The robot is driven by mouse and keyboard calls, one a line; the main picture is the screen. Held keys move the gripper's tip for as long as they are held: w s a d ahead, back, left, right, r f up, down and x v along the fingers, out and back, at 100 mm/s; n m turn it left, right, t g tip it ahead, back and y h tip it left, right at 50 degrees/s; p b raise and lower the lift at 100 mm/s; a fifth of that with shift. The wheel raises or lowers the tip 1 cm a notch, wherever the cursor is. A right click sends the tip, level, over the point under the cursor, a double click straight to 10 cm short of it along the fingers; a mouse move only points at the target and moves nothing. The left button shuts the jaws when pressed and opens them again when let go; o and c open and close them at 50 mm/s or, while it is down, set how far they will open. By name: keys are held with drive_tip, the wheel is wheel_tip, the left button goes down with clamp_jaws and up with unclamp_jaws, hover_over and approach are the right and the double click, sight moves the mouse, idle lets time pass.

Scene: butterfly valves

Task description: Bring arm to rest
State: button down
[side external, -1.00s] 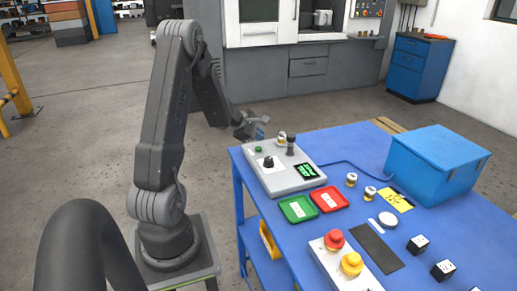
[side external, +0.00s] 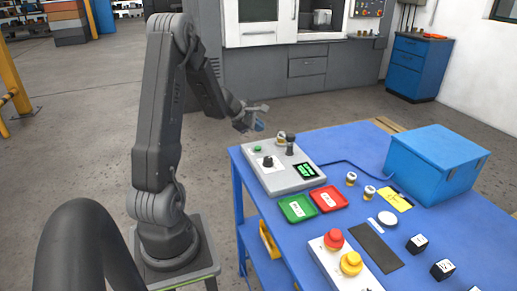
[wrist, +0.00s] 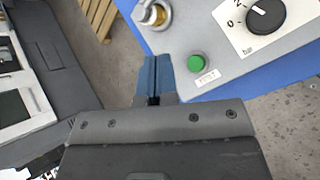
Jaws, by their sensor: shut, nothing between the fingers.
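My gripper (side external: 258,124) is at the end of my raised, folded arm, just beyond the far left edge of the blue table (side external: 237,158). It is shut with nothing between its fingers. In the wrist view its blue fingertips (wrist: 153,75) are together, beside the grey control box, and touch nothing that I can see.
The control box (side external: 290,182) has a green button (wrist: 195,62), a knob (wrist: 267,15) and a metal fitting (wrist: 153,14). Green (side external: 297,208) and red (side external: 328,199) trays, a blue case (side external: 437,165) and red and yellow buttons (side external: 351,263) are on the table. A grey machine cabinet (side external: 330,90) stands behind.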

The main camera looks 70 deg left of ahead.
drive_tip(key=w+d+r+m+h, duration=0.1)
drive_tip(key=w+d+r+m, duration=0.1)
drive_tip(key=d+r+m, duration=0.35)
drive_tip(key=w+d+r+m+h, duration=0.2)
drive_tip(key=d, duration=0.6)
drive_tip(key=s+d+r+m+g, duration=0.1)
drive_tip(key=d+r+m, duration=0.15)
drive_tip(key=d, duration=0.35)
drive_tip(key=s+d+r+m+g+h, duration=0.1)
drive_tip(key=d+m, duration=0.3)
drive_tip(key=d, duration=0.1)
drive_tip(key=s+d+r+m+g, duration=0.1)
drive_tip(key=s+d+r+m, duration=0.15)
drive_tip(key=d, duration=0.35)
drive_tip(key=s+d+m+y, duration=0.3)
drive_tip(key=s+d+m, duration=0.5)
drive_tip(key=s+m, duration=0.3)
drive_tip(key=shift+s+d+r+m+g, duration=0.2)
drive_tip(key=shift+s+m+g, duration=0.15)
drive_tip(key=shift+s, duration=0.75)
